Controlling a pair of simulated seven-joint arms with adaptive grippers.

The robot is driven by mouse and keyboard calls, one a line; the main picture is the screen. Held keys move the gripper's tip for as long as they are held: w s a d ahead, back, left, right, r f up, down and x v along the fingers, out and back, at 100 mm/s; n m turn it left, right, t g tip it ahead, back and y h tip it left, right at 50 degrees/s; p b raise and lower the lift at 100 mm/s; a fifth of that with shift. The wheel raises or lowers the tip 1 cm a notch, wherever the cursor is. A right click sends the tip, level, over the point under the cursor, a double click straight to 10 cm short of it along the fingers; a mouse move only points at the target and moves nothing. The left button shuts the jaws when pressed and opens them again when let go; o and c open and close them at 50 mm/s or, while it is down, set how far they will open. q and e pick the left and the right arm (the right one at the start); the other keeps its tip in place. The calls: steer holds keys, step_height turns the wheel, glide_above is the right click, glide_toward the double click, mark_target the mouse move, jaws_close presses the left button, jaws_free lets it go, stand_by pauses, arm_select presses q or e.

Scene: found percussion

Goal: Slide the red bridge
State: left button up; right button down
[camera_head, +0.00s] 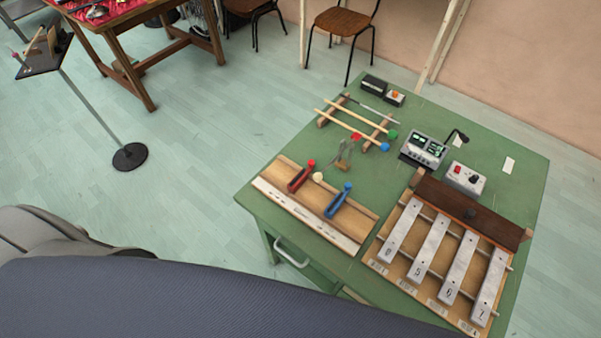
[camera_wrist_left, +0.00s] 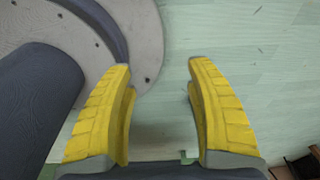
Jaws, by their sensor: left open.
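The red bridge (camera_head: 300,178) lies across a long wooden board (camera_head: 362,216) near the front left of the green table (camera_head: 520,175). The blue bridge (camera_head: 338,202) lies on the same board, to its right. A pale round knob (camera_head: 318,177) sits between the two. A pale printed strip (camera_head: 300,212) runs along the board's front edge. My left gripper (camera_wrist_left: 160,62) shows only in the left wrist view. It is open, with nothing between its yellow fingers, over the pale floor and away from the bridges. My right gripper is in neither view.
A metal-bar instrument (camera_head: 420,250) stands right of the board. Mallets (camera_head: 352,130) rest on wooden supports behind it. A grey-green upright object (camera_head: 343,150) stands just behind the board. Electronic boxes (camera_head: 423,150) stand farther back.

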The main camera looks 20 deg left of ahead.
arm_select(q)
steer(key=shift+o, duration=0.2)
steer(key=shift+w, duration=0.4)
